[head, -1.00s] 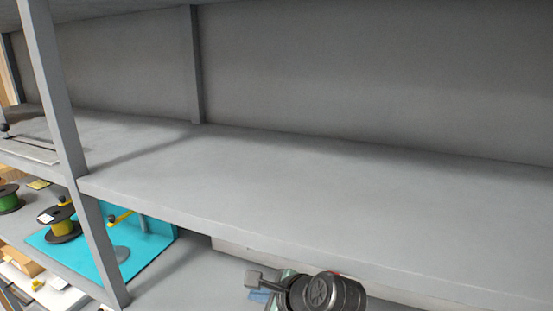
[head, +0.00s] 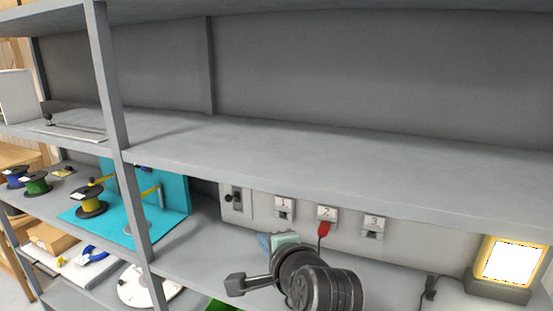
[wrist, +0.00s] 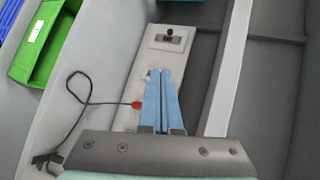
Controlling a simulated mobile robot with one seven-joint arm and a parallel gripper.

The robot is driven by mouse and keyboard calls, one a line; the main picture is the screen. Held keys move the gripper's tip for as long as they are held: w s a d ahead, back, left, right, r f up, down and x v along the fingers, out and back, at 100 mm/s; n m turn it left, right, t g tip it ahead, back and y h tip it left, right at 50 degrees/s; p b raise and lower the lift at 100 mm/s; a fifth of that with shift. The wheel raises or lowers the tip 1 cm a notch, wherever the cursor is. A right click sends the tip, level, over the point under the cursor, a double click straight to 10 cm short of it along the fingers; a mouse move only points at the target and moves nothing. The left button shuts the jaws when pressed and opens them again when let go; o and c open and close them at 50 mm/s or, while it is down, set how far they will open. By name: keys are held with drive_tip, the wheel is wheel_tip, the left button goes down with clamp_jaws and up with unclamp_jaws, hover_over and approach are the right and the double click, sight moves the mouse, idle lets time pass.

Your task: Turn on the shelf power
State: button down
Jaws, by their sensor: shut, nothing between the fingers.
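A white power strip (head: 258,212) runs along the back of the shelf below the upper board. The switch (head: 237,199) with a dark lever is at its left end; the wrist view also shows the switch (wrist: 169,38) with a round black knob. I cannot tell its on or off position. Sockets marked 1 (head: 284,206), 2 and 3 (head: 373,226) follow to the right. A red plug (head: 324,229) sits in socket 2. My gripper (wrist: 165,70) has blue fingers, shut and empty, pointing toward the switch and apart from it in the picture. Its tips (head: 263,242) show below the strip.
A lit lamp (head: 510,262) stands at the right. A black cable (wrist: 72,90) loops beside my fingers. A cyan stand (head: 173,191) and several cable reels (head: 88,203) are at the left. A green bin (wrist: 42,38) shows in the wrist view.

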drive_tip(key=s+d+r+n+t+h, duration=0.1)
drive_tip(key=s+r+n+t, duration=0.3)
drive_tip(key=r, duration=0.8)
drive_tip(key=s+r+n+t+h, duration=0.1)
drive_tip(key=s+r+n+t, duration=0.4)
drive_tip(key=r, duration=0.7)
drive_tip(key=s+r+n+t+h, duration=0.2)
drive_tip(key=s+r+n+t, duration=0.3)
drive_tip(key=s+r, duration=0.7)
drive_tip(key=shift+s+d+n+t+h, duration=0.3)
drive_tip(key=shift+s+d+t, duration=0.2)
drive_tip(key=shift+s, duration=0.4)
